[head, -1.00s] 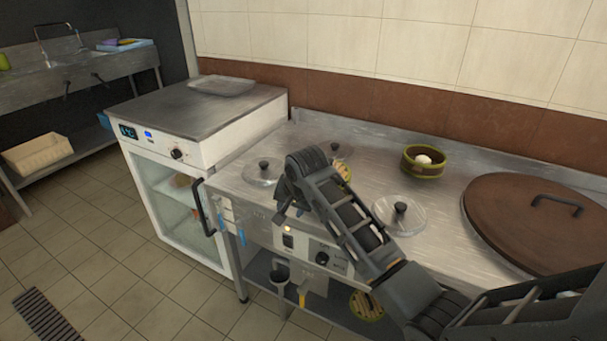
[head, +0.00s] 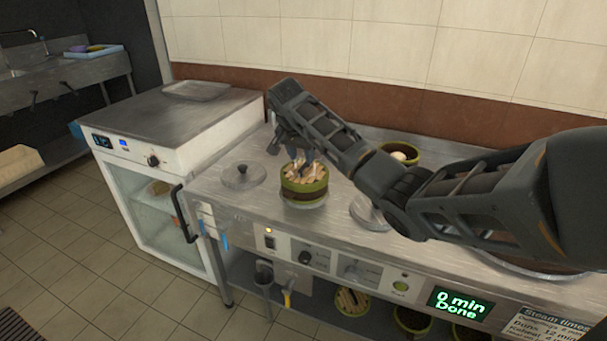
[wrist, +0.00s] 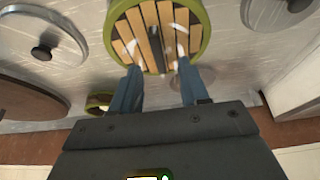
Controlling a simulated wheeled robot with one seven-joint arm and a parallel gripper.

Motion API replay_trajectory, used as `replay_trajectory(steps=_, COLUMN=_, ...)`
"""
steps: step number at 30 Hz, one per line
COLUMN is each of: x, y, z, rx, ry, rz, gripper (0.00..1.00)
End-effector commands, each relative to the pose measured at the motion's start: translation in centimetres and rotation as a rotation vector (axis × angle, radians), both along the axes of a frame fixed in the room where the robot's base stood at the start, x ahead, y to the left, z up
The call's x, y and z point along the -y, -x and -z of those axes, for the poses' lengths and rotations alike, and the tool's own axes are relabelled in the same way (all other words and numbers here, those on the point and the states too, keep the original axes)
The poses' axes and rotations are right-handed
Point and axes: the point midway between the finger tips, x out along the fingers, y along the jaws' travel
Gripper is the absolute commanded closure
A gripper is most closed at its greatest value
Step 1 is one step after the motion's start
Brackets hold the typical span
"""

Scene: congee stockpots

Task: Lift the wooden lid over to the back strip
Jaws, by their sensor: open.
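A large brown round wooden lid (head: 528,267) lies at the right of the counter, mostly hidden behind my arm. Part of it shows at the left of the wrist view (wrist: 25,100). My gripper (head: 307,164) is open over a green-rimmed steamer basket (head: 303,192) with a pale wooden slatted top. In the wrist view, the two fingers (wrist: 158,84) are spread apart, pointing toward the slatted top (wrist: 150,35), with nothing held between them. Whether the fingertips touch it, I cannot tell. The counter's back strip (head: 372,134) runs along the wall, partly covered by my arm.
Clear round lids with black knobs lie left (head: 242,178) and right (head: 368,212) of the basket. A small basket with a white bun (head: 400,153) stands behind my arm. More baskets (head: 352,300) sit on the shelf below. A display (head: 460,304) reads "0 min Done".

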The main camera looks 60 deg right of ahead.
Motion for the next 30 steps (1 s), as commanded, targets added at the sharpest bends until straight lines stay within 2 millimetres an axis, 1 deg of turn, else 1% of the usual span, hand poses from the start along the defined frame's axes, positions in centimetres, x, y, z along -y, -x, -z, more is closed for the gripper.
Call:
replay_trajectory(steps=3, x=0.9, y=0.2, z=1.6, rx=-0.004, ry=-0.001, rz=0.004, gripper=0.55)
replay_trajectory(steps=6, x=1.3, y=0.1, z=2.8, rx=-0.002, ry=0.0, rz=0.001, gripper=0.55)
replay_trajectory(steps=9, x=1.6, y=0.1, z=3.6, rx=-0.001, ry=-0.001, rz=0.0, gripper=0.55)
replay_trajectory(steps=17, x=1.7, y=0.0, z=3.7, rx=0.001, ry=0.0, rz=0.0, gripper=0.55)
replay_trajectory(steps=30, x=1.6, y=0.0, z=3.7, rx=0.001, ry=0.0, rz=0.0, gripper=0.97)
